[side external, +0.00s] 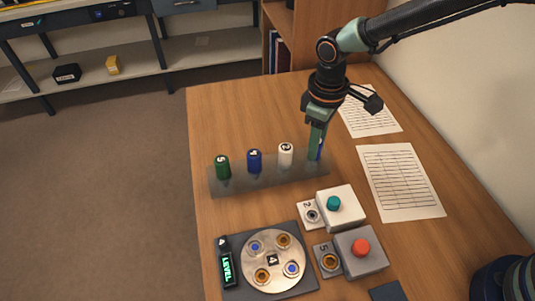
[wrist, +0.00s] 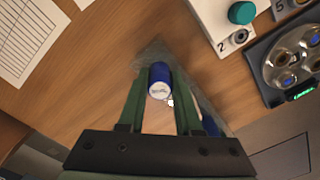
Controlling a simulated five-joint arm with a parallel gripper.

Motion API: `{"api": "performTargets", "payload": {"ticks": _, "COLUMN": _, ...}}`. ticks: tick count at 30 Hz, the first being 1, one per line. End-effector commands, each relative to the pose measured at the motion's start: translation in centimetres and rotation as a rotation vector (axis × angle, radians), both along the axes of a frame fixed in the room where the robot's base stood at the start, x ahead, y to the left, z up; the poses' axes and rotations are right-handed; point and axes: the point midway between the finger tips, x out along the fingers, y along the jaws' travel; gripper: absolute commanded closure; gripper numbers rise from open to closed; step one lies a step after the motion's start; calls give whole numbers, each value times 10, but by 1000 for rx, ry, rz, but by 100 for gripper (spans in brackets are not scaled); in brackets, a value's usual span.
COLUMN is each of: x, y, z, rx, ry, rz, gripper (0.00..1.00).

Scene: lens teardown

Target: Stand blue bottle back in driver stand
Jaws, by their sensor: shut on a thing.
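My gripper (side external: 316,154) points down at the right end of the grey see-through driver stand (side external: 270,181). It is shut on a blue bottle (wrist: 159,82), which shows between the green fingertips in the wrist view, its pale marked end facing the camera. In the side view only a blue sliver of it (side external: 321,149) shows beside the fingers. I cannot tell whether its lower end is in the stand or just above it. A green bottle (side external: 223,167), another blue bottle (side external: 255,161) and a white bottle (side external: 286,154) stand upright along the stand.
In front are a white box with a teal button (side external: 334,204), a grey box with a red button (side external: 361,248) and a dark plate with a round tray (side external: 273,261). Paper sheets (side external: 400,181) lie on the right. The table's left edge is near the green bottle.

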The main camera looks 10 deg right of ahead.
Motion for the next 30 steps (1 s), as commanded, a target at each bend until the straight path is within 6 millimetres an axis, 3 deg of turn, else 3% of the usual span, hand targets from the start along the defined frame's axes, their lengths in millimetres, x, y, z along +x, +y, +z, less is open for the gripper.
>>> {"api": "performTargets", "payload": {"ticks": 30, "x": 0, "y": 0, "z": -5, "rx": 1, "ry": -1, "rz": 0, "gripper": 100}}
